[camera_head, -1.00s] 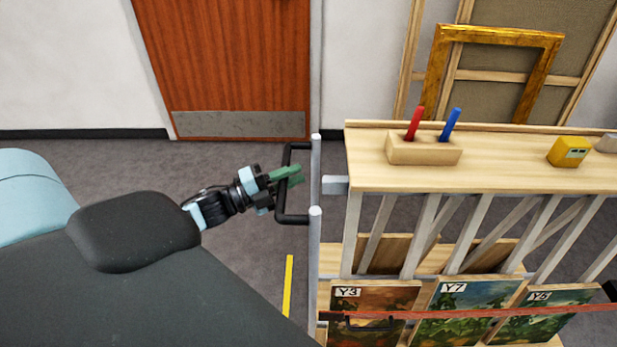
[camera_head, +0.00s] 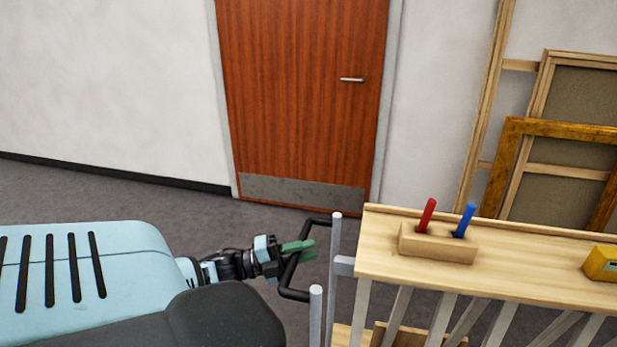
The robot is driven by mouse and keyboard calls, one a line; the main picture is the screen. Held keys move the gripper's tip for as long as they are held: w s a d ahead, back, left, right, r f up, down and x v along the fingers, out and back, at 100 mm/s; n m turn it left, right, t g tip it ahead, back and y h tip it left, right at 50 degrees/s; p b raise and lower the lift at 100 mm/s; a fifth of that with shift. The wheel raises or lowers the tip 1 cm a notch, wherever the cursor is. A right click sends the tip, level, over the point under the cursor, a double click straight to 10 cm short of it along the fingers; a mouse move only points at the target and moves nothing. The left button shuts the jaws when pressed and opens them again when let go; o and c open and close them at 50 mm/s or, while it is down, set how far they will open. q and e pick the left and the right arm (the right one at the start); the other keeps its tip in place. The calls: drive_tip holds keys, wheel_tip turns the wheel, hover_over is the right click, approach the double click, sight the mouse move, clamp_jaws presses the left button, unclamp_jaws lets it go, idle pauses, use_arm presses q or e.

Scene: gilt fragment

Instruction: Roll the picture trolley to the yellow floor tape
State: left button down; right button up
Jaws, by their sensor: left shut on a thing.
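The picture trolley stands at the lower right, with a pale wooden top (camera_head: 390,243), grey metal posts and slanted slats below. Its black handle (camera_head: 284,294) sticks out to the left between two grey uprights. My left gripper (camera_head: 298,248), with green fingers, comes in from the left and is shut on the handle. The pictures in the trolley and the yellow floor tape are out of view. My right gripper is not in view.
On the trolley top lie a wooden block (camera_head: 437,243) with a red and a blue marker, and a yellow device (camera_head: 602,263). A brown door (camera_head: 300,90) is behind. Gilt and wooden frames (camera_head: 520,150) lean on the wall at right. Grey floor (camera_head: 100,195) is clear at left.

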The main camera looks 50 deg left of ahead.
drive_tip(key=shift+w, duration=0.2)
use_arm(q)
drive_tip(key=c, duration=1.3)
unclamp_jaws()
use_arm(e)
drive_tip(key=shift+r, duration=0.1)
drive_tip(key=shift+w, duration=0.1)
use_arm(q)
drive_tip(key=shift+s, duration=0.1)
drive_tip(key=v, duration=0.7)
drive_tip(key=shift+s+a+b, duration=0.25)
drive_tip(key=shift+a+b, duration=0.05)
drive_tip(key=shift+b, duration=0.15)
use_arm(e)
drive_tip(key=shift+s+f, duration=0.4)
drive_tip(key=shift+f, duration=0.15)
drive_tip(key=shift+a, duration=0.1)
